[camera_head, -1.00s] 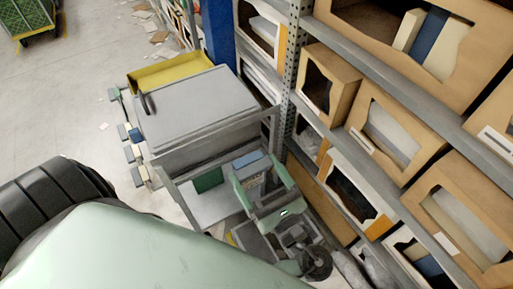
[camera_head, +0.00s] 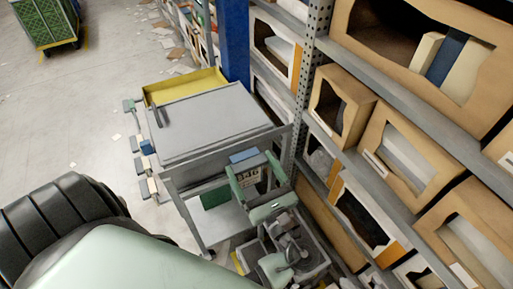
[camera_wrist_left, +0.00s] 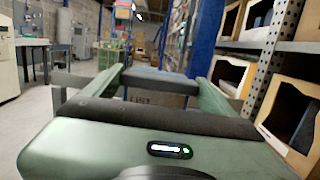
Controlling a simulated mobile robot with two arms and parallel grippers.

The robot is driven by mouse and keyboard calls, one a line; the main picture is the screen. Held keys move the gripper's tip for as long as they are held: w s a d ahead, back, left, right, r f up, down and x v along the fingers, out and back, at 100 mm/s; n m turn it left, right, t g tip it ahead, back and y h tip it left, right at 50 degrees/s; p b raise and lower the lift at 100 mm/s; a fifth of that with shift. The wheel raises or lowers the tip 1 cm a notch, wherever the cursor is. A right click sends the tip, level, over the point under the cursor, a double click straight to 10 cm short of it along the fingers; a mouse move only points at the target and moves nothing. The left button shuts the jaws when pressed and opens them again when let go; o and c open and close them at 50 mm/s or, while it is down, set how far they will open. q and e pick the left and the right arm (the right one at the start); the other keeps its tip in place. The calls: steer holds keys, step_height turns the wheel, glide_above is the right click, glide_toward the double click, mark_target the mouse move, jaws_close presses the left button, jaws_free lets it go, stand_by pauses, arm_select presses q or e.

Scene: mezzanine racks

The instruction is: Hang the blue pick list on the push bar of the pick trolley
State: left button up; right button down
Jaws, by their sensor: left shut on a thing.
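The pick trolley (camera_head: 212,122) stands beside the rack, with a grey top and a grey push bar (camera_head: 196,164) along its near side. My left gripper (camera_head: 251,162) is shut on the blue pick list (camera_head: 243,156), at its blue top edge. Its lettered sheet hangs below, between the fingers. In the left wrist view the blue top edge (camera_wrist_left: 160,81) spans between the green fingers, with part of the push bar (camera_wrist_left: 70,80) beyond. The list is close to the bar; I cannot tell whether they touch. My right gripper is not in view.
Rack shelves with cardboard bins (camera_head: 400,140) run close along the right. A blue rack post (camera_head: 235,40) stands behind the trolley. A yellow tray (camera_head: 185,87) sits at the trolley's far end. Open floor (camera_head: 90,130) lies to the left, and a green cart (camera_head: 45,22) stands far back.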

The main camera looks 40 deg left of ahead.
arm_select(q)
steer(key=shift+f+b+x, duration=0.2)
steer(key=shift+b+x, duration=0.2)
steer(key=shift+x, duration=1)
steer(key=shift+f+b+x, duration=0.25)
steer(key=shift+b+x, duration=0.2)
steer(key=shift+x, duration=0.95)
steer(key=shift+f+b+x, duration=0.2)
steer(key=shift+b+x, duration=0.2)
steer(key=shift+x, duration=1)
steer(key=shift+f, duration=0.35)
steer(key=shift+d+p, duration=0.1)
steer(key=shift+p, duration=0.65)
steer(key=shift+f, duration=0.3)
steer(key=shift+f+b, duration=0.9)
steer(key=shift+f, duration=0.25)
